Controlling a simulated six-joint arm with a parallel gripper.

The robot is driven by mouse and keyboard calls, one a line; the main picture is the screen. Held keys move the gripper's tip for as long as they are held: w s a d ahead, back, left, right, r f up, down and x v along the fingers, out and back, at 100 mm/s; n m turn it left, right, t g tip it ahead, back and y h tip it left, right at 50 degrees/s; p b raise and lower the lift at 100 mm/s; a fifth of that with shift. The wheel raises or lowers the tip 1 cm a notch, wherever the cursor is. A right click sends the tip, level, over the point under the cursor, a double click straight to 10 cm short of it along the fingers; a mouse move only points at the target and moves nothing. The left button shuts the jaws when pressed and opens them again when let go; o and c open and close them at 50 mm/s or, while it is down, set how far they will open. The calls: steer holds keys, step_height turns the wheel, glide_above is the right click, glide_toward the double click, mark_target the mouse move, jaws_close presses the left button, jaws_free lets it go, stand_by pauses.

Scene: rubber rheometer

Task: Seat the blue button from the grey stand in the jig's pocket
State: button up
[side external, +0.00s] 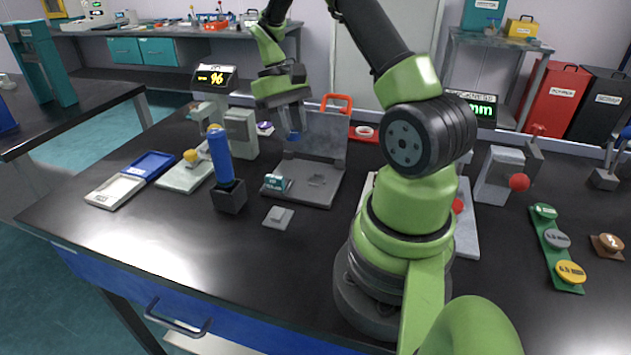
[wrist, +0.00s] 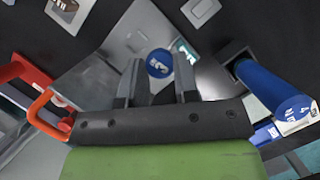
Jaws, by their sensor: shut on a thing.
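The button shows small and blue under the fingers in the side view (side external: 294,136), apart from the surface below. A small raised grey pad (side external: 317,180) sits on the fixture. A small grey plate with a raised block (side external: 278,217) lies in front of it. I cannot tell which of these is the jig's pocket or the stand.
A tall blue cylinder (side external: 220,158) stands in a dark block left of the fixture. A small teal labelled block (side external: 275,183) sits at the fixture's left edge. A red-orange handle (side external: 337,103) is behind.

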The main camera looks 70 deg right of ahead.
steer(key=s+d+f+m, duration=0.1)
steer(key=s+d+m, duration=0.1)
steer(key=s+d, duration=0.15)
glide_above(318, 182)
steer(key=shift+y, duration=0.3)
steer(key=f, duration=0.3)
steer(key=w+f, duration=0.1)
steer(key=f, duration=0.1)
steer(key=shift+d+f, duration=0.3)
steer(key=shift+d, duration=0.1)
steer(key=shift+f, duration=2.3)
steer(key=shift+f, duration=0.25)
steer(key=shift+f, duration=0.35)
steer(key=o, duration=0.9)
